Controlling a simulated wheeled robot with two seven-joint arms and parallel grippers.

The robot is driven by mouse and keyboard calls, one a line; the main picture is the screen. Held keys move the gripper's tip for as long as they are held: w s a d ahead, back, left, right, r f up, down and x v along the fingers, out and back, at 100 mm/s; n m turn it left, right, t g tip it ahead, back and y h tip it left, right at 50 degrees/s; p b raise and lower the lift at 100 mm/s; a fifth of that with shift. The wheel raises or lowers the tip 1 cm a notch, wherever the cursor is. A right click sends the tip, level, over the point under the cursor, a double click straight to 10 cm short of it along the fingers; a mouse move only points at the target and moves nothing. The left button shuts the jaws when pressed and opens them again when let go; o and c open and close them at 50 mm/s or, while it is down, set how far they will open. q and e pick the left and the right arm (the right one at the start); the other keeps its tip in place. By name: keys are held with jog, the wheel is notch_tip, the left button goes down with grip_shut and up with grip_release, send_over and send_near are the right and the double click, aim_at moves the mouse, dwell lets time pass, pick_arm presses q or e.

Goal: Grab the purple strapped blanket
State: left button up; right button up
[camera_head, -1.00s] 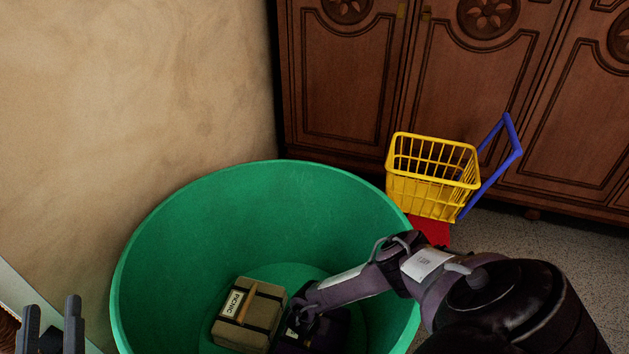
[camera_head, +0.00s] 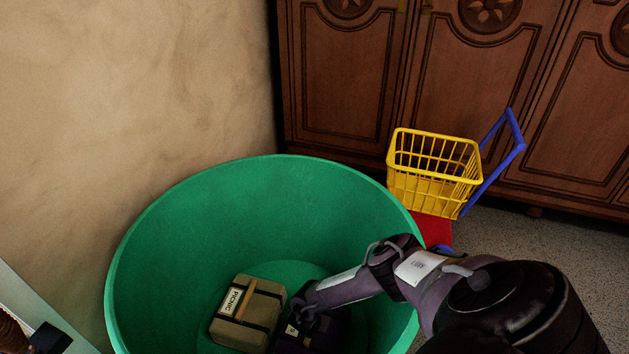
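The purple strapped blanket (camera_head: 318,337) is a very dark bundle with a small white label. It lies in the green bin (camera_head: 270,185), at the bottom edge of the view, partly covered by my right arm. My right arm reaches into the bin, and my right gripper (camera_head: 303,312) is down at the blanket. Its fingers are too dark and hidden to show whether they grip it. A dark block at the bottom left corner appears to be my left gripper (camera_head: 50,338), outside the bin. Its fingers cannot be made out.
A tan strapped bundle labelled PICNIC (camera_head: 248,314) lies in the bin just left of the blanket. A yellow basket cart (camera_head: 434,172) with a blue handle stands behind right, before a wooden cabinet (camera_head: 345,85). A beige wall (camera_head: 140,90) rises at left.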

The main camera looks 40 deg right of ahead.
jog(key=shift+f, duration=0.25)
dwell(0.5)
jog(key=shift+c, duration=0.3)
grip_shut()
dwell(1.2)
